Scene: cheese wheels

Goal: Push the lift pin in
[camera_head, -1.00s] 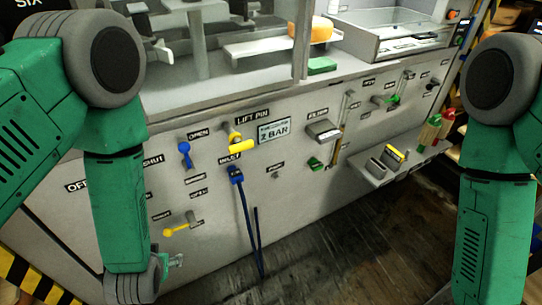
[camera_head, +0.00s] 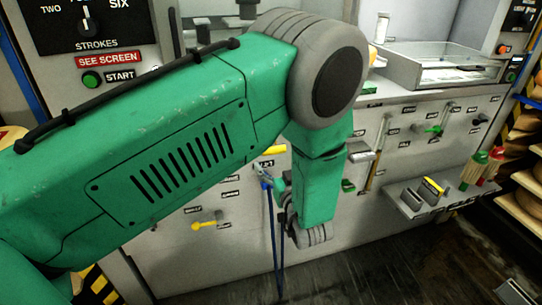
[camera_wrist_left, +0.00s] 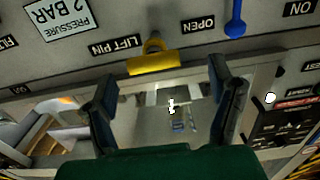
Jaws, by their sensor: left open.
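The lift pin has a yellow T-shaped handle (camera_wrist_left: 154,62) on the grey panel, beside the LIFT PIN label (camera_wrist_left: 115,46), in the left wrist view. In the head view a strip of the yellow handle (camera_head: 273,150) shows past my left arm; the rest is hidden. My left gripper (camera_wrist_left: 162,82) is open and empty, its two dark fingers spread on either side of the handle in the picture. I cannot tell how far it stands from the handle. My right gripper is not in view.
A blue lever (camera_wrist_left: 235,22) by the OPEN label is near the pin. A small shelf (camera_head: 425,205) juts out at right.

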